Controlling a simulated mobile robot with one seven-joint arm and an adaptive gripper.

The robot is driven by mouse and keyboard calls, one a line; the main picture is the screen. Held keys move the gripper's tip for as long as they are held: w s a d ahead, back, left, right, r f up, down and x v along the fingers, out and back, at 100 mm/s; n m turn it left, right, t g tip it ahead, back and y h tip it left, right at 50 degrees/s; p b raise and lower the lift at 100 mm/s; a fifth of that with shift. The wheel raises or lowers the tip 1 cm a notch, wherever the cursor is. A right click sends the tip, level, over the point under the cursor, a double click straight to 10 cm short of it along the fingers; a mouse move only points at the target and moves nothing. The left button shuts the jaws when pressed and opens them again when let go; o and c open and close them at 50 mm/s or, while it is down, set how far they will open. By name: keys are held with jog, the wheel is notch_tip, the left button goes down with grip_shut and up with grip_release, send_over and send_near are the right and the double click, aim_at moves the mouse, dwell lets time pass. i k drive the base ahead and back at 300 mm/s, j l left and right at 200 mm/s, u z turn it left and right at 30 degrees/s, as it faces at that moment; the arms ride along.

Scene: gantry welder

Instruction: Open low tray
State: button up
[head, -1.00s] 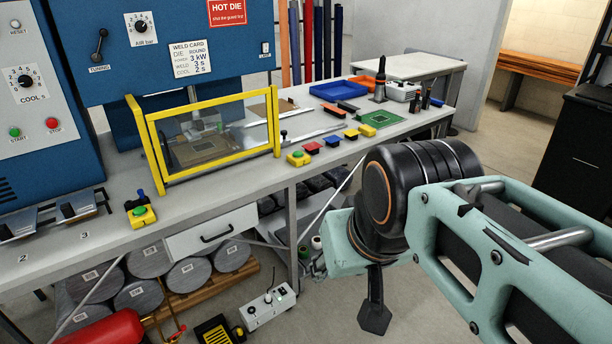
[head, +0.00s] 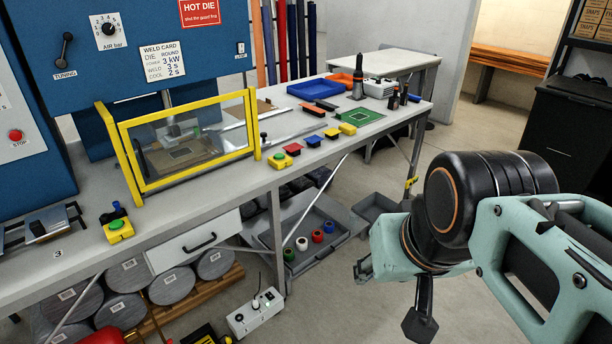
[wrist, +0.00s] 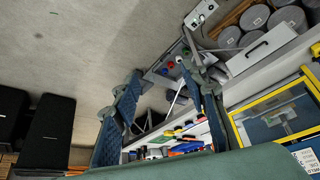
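A low grey tray (head: 345,236) sits under the bench beside a leg in the head view. Several small spools, green, white, red and blue, stand in it. A white drawer (head: 195,243) with a dark handle hangs under the bench top and looks shut; it also shows in the wrist view (wrist: 262,52). My gripper (wrist: 162,72) has its two blue-padded fingers apart, with nothing between them held. The grey tray shows small beyond the fingertips in the wrist view (wrist: 160,73). In the head view my wrist is right of the tray, and the fingers are mostly hidden.
The bench (head: 225,182) carries a yellow-framed guard (head: 190,180), buttons and a blue bin (head: 315,88). A smaller grey tray (head: 378,208) lies right of the low tray. A white switch box (head: 256,312) and grey drums (head: 172,285) stand low at left.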

aim_at(315, 220)
jog(key=i+j, duration=0.1)
jog(key=i, duration=0.7)
jog(key=i+z, duration=0.15)
jog(key=i, duration=0.6)
